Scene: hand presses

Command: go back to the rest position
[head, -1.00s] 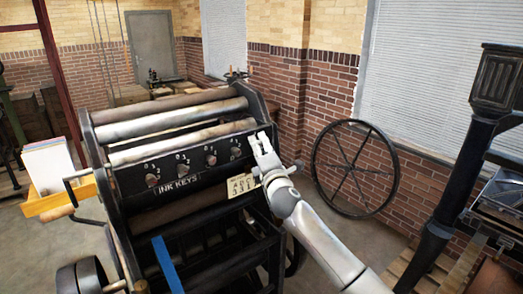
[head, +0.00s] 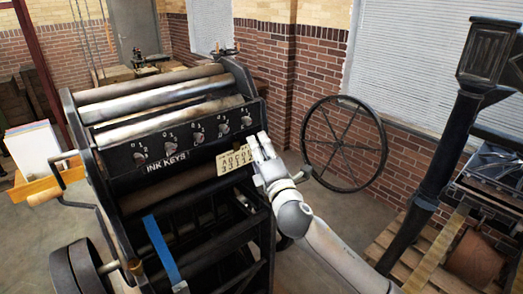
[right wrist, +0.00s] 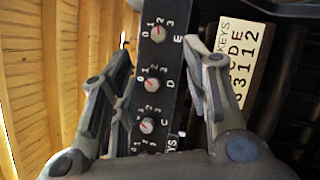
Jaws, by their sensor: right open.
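The black hand press (head: 190,160) stands in front of me with its rollers on top. Its ink-keys panel (head: 185,137) carries a row of numbered knobs, and a cream card (head: 238,160) with letters and digits sits just below the panel's right end. My right gripper (head: 262,146) is beside the right end of the panel and the card. In the right wrist view the right gripper (right wrist: 160,85) is open, with panel knobs (right wrist: 152,84) showing between its fingers and nothing held. The card (right wrist: 243,70) shows there at upper right. My left gripper is not in view.
A box with papers (head: 35,152) and a crank handle (head: 45,197) are at the left. A large spoked wheel (head: 344,143) leans by the brick wall. A dark post (head: 440,160) and a wooden pallet (head: 425,258) stand at right. Some floor is clear below the wheel.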

